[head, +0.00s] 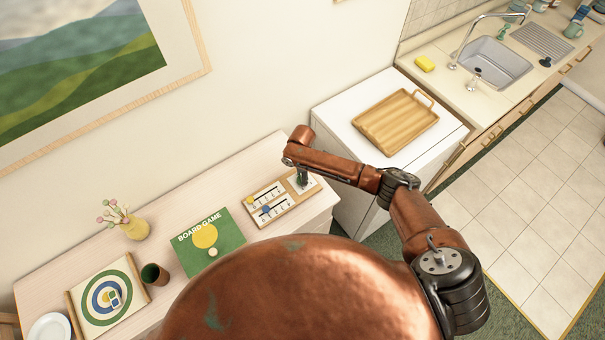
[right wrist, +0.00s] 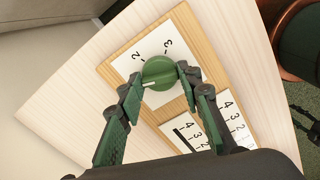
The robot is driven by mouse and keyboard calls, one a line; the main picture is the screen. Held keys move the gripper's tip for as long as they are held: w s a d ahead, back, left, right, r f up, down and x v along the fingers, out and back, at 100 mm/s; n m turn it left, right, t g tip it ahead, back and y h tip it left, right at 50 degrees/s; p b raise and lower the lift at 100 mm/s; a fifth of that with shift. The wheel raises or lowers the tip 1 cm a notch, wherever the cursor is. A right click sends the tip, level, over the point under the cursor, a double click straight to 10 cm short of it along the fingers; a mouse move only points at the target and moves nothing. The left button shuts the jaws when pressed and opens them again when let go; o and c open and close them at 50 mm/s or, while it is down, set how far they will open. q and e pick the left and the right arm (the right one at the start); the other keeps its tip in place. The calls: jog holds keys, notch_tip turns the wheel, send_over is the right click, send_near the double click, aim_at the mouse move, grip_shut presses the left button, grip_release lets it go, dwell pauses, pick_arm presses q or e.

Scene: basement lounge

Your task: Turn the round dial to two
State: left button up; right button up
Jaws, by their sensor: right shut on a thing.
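The round green dial (right wrist: 157,72) sits on a white plate on a wooden control board (right wrist: 112,68). The printed 2 is at the dial's upper left and the 3 at its upper right; other marks are hidden. A pale pointer line on the dial faces the lower left, towards my left-hand finger, not the 2. My right gripper (right wrist: 157,80) is shut on the dial, one finger on each side. In the head view my right gripper (head: 302,180) reaches down onto the right end of the board (head: 285,207). My left gripper is not in view.
Sliders with number scales (head: 266,203) lie on the board left of the dial. A green board game box (head: 222,258), brown cup (head: 154,274), yellow vase (head: 134,228) and target board (head: 77,312) stand farther left. A white cabinet with a wooden tray (head: 372,132) is at right.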

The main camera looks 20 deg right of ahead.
jog(key=m+p, duration=0.3)
jog(key=m, duration=0.1)
jog(key=shift+a+r+m, duration=0.1)
jog(key=shift+r+m, duration=0.05)
jog(key=shift+m, duration=0.15)
jog(key=shift+w+m+p, duration=0.1)
jog(key=shift+m+p, duration=1.35)
jog(key=shift+m, duration=1.15)
jog(key=o, duration=1.2)
notch_tip(320, 180, up, 12)
jog(key=shift+f, duration=0.1)
